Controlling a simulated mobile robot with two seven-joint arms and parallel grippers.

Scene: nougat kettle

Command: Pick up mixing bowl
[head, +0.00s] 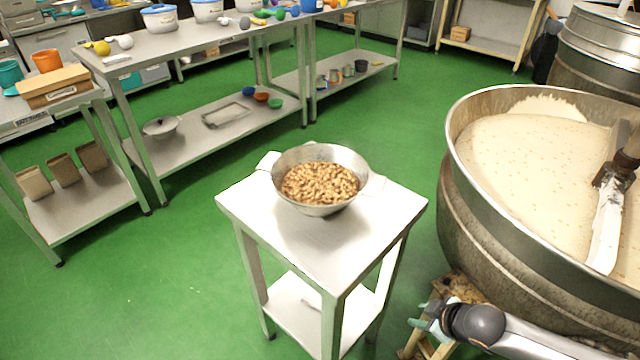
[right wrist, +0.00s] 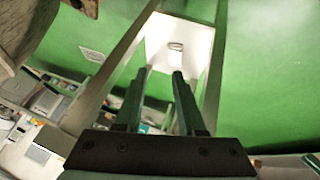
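The mixing bowl (head: 318,208) is a metal bowl full of brown nuts. It stands upright on the small steel table (head: 310,248) in the middle of the head view. Its two side handles are partly visible. My right gripper (head: 424,314) is low to the right of the small table, below the tabletop and well apart from the bowl. In the right wrist view, the fingers of my right gripper (right wrist: 161,74) are spread with a gap and nothing between them. The bowl is not visible in that view. My left gripper is out of view.
A large kettle (head: 462,205) of pale nougat stands on the right, close to my right arm. Long steel benches (head: 190,45) with tubs and utensils run along the back and left. Green floor (head: 160,280) is clear left of the small table.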

